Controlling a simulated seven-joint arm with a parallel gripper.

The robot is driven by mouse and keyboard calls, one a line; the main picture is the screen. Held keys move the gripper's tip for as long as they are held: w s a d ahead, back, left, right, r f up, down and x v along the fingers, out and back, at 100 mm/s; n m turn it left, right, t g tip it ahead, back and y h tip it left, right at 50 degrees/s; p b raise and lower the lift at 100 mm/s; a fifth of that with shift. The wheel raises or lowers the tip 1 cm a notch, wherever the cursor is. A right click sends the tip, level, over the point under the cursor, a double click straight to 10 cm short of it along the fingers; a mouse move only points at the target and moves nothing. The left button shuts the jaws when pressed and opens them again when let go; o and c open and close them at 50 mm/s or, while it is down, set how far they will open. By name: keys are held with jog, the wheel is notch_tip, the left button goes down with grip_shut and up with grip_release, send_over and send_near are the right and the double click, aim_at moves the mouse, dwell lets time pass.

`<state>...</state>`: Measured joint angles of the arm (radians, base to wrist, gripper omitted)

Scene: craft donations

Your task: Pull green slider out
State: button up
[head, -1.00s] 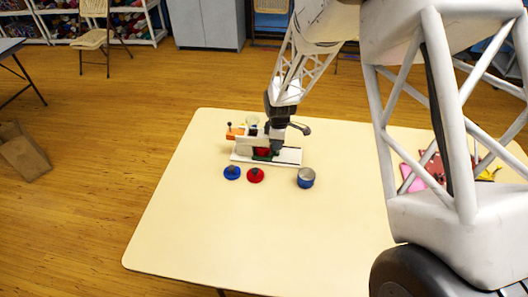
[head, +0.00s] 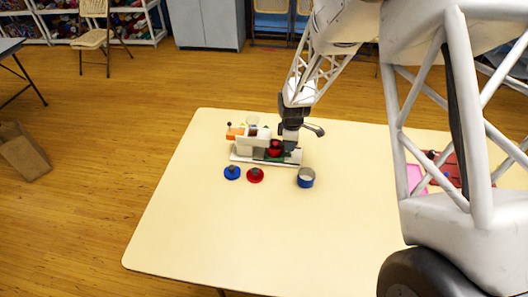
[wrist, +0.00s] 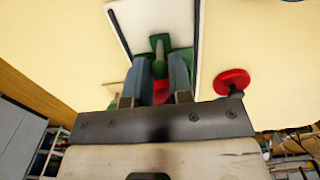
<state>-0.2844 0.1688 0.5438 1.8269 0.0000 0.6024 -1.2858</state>
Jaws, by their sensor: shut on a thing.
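The green slider (head: 272,157) sits low in the white fixture (head: 248,144) on the table, partly hidden by the fixture and my gripper. A red round container (head: 275,147) stands at the slider. In the wrist view the green slider (wrist: 159,43) has an upright handle between my fingers. My gripper (wrist: 159,75) is shut on the slider. In the head view my gripper (head: 290,146) is at the right side of the fixture, above its white base. Part of something red (wrist: 161,91) shows between the fingers.
A blue knobbed lid (head: 232,172) and a red knobbed lid (head: 255,175) lie in front of the fixture. An orange part (head: 234,132) is at the fixture's left end. The front of the table (head: 230,235) is clear.

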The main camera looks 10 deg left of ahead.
jog(key=shift+d, duration=2.8)
jog(key=o, duration=0.8)
jog(key=shift+c, duration=0.2)
jog(key=shift+r, duration=0.1)
notch_tip(320, 180, up, 7)
jog(key=shift+r, duration=0.15)
